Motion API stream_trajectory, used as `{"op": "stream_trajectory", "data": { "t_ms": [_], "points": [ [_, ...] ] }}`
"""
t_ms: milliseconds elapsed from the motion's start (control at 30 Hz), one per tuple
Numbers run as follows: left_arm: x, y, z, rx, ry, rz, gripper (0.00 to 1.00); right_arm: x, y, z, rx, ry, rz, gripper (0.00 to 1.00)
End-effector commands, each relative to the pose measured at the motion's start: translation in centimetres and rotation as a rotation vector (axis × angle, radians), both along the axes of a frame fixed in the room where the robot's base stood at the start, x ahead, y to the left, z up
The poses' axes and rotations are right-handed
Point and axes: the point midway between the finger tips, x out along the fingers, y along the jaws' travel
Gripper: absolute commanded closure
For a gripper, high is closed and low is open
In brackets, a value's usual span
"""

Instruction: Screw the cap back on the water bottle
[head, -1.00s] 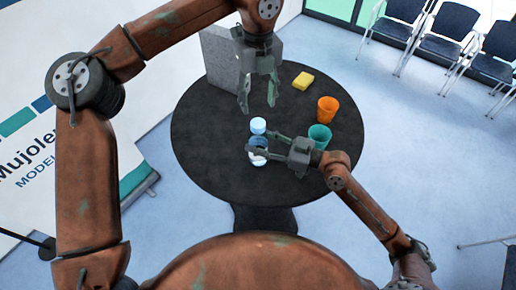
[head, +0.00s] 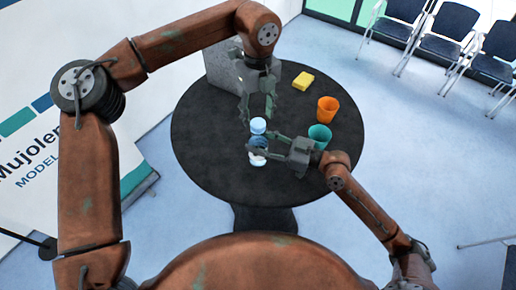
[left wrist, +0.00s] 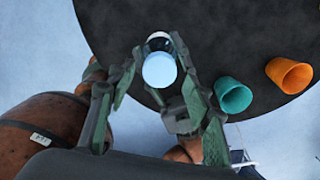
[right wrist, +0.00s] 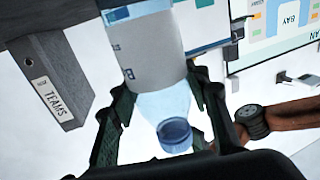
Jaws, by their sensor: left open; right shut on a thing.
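The water bottle (head: 257,162) is upright near the front of the round table, with a white lower part and a blue band. My right gripper (head: 262,149) is shut around its body from the right. The light-blue cap (head: 258,124) is at the bottle's top; in the right wrist view, a blue cap (right wrist: 174,133) shows at the end of the clear shoulder. How tightly it sits cannot be told. My left gripper (head: 257,112) is open just above, pointing down. In the left wrist view, its fingers are on either side of the cap (left wrist: 159,71), with gaps visible.
A teal cup (head: 320,137) stands close to my right gripper, with an orange cup (head: 327,108) behind it. The table's left side is clear.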

Motion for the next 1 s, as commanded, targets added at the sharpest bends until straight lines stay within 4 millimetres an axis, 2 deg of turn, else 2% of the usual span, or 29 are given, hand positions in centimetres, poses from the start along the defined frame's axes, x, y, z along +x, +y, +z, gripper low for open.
{"op": "stream_trajectory", "data": {
  "t_ms": [200,567,1000],
  "points": [
    [0.0,0.0,-2.2,-0.001,0.001,-0.001,0.54,0.0,0.0,0.1,0.001,0.000,0.000,1.00],
    [0.0,0.0,-2.6,-0.001,-0.001,0.000,0.54,0.0,0.0,0.1,0.001,-0.001,0.000,1.00],
    [0.0,0.0,-2.5,-0.001,-0.001,0.000,0.83,0.0,0.0,0.1,0.001,-0.001,0.000,1.00]
  ]
}}
